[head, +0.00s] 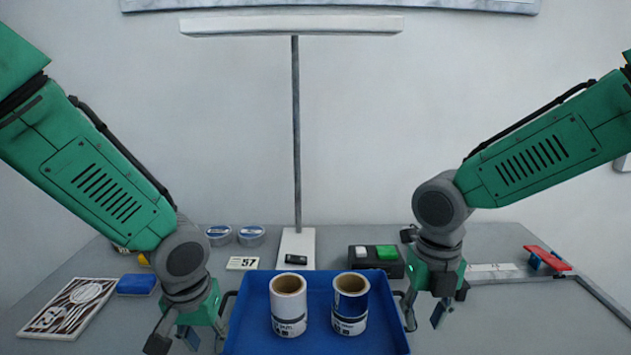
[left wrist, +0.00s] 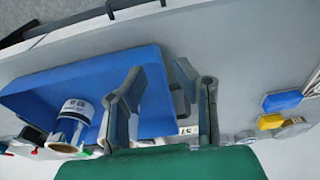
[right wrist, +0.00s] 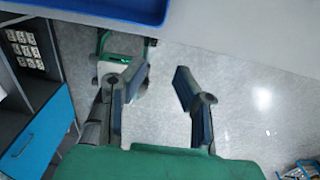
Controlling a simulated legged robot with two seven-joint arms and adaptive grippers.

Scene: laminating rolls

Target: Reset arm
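My left gripper (head: 174,338) is open and empty, left of the blue tray (head: 318,343) in the head view. Its two spread fingers also show in the left wrist view (left wrist: 155,88). My right gripper (head: 426,312) is open and empty, right of the tray. In the right wrist view its fingers (right wrist: 158,82) are apart, with only floor and part of a cart between and below them. Two rolls stand upright in the tray: a mostly white one (head: 288,308) on the left and a blue and white one (head: 350,306) on the right.
A lamp post (head: 296,150) stands behind the tray. A black box with buttons (head: 376,261) is behind right. A blue block (head: 136,284), a patterned board (head: 68,308) and round tins (head: 251,236) lie left. A red-handled tool (head: 547,259) lies far right.

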